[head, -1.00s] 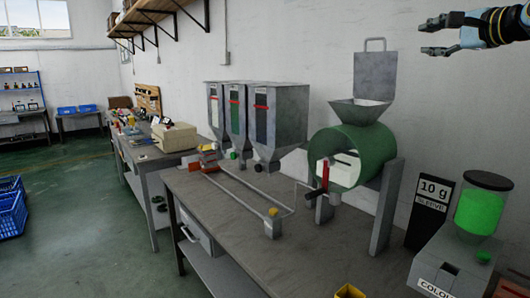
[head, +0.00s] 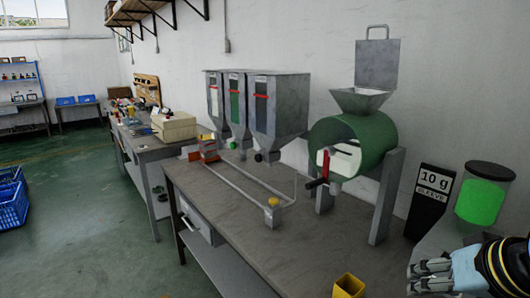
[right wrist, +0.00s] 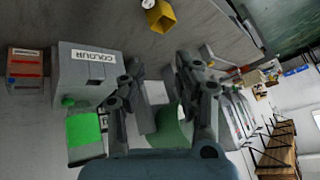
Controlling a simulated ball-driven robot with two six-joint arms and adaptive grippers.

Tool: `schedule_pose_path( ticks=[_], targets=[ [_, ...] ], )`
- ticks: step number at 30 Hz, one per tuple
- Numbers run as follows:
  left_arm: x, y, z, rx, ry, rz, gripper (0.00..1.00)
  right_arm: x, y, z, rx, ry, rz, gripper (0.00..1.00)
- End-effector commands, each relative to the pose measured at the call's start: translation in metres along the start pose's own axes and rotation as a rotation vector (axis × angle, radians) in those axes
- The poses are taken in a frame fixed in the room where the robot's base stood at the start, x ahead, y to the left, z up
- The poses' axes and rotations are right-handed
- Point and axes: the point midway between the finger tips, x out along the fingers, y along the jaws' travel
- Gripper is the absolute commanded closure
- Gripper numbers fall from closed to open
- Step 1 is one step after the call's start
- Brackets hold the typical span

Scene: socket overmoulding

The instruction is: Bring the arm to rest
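My right gripper (head: 418,282) shows at the lower right corner of the head view, in front of the colour dispenser. In the right wrist view its two fingers (right wrist: 160,75) stand apart with nothing held between them. The bench shows beneath them. My left gripper is in neither view.
The colour dispenser with green contents (head: 481,200) and a dark "10 g" sign (head: 430,195) stand at the bench's right. A yellow cup (head: 348,286) sits at the front edge. A green drum (head: 350,145) and grey hoppers (head: 275,115) stand behind. The bench middle (head: 235,205) is mostly clear.

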Motion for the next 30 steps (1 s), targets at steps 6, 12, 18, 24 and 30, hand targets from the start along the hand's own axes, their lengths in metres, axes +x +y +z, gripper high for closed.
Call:
schedule_pose_path(
  ticks=[6,12,18,24,30],
  targets=[
    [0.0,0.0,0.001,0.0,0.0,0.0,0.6,-0.034,0.021,0.089,-0.176,-0.13,0.109,0.67],
    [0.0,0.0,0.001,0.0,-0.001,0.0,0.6,-0.07,0.036,0.142,-0.291,-0.23,0.18,0.67],
    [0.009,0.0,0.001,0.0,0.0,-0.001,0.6,-0.069,0.053,0.179,-0.353,-0.301,0.222,0.67],
    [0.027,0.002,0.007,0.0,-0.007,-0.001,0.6,-0.01,0.072,0.206,-0.345,-0.318,0.225,0.67],
    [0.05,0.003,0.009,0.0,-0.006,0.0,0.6,0.058,0.099,0.249,-0.335,-0.345,0.229,0.67]
  ],
)
